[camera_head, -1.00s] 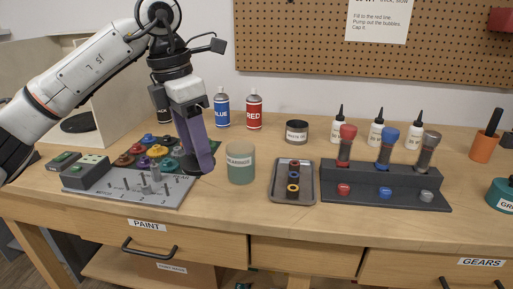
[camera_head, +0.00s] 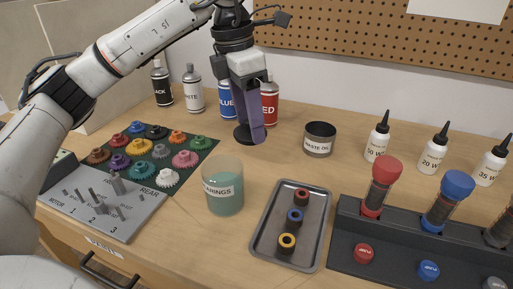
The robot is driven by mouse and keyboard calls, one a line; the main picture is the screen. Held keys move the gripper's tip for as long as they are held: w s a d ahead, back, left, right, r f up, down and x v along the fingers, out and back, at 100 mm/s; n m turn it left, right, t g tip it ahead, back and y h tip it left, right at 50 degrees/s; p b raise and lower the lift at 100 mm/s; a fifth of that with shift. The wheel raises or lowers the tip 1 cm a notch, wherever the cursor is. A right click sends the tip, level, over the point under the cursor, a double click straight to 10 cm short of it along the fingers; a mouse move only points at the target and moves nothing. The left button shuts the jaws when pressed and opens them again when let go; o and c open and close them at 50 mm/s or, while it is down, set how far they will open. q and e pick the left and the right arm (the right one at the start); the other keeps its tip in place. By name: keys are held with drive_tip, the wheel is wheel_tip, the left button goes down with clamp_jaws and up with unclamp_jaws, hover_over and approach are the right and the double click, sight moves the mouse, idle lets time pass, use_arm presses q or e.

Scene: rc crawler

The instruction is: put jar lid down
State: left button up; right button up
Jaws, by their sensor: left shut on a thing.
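My left gripper (camera_head: 251,128) points down behind the jar, in front of the blue and red spray cans. It is shut on the dark round jar lid (camera_head: 242,136), which shows at its fingertips, partly hidden by the purple finger. I cannot tell whether the lid touches the table. The jar (camera_head: 224,200), a clear container labelled BEARINGS with greenish contents, stands upright and open on the table, nearer than the gripper. My right gripper is not in view.
Spray cans (camera_head: 269,103) stand behind the gripper. A waste oil tin (camera_head: 319,139) stands to the right. A grey tray (camera_head: 266,238) with three ringed parts lies right of the jar. Coloured gears (camera_head: 185,159) sit at left. Bare table lies between jar and tin.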

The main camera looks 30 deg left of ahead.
sight(240, 134)
use_arm(q)
drive_tip(key=shift+s+f, duration=0.15)
drive_tip(key=shift+f, duration=3.2)
drive_tip(key=shift+f, duration=0.1)
drive_tip(key=shift+f+b, duration=0.15)
drive_tip(key=shift+b, duration=0.25)
drive_tip(key=o, duration=1)
drive_tip(key=r, duration=0.4)
drive_tip(key=s+r+p, duration=0.1)
drive_tip(key=r, duration=0.3)
drive_tip(key=a+r, duration=0.1)
drive_tip(key=r, duration=0.3)
drive_tip(key=shift+s+r, duration=0.2)
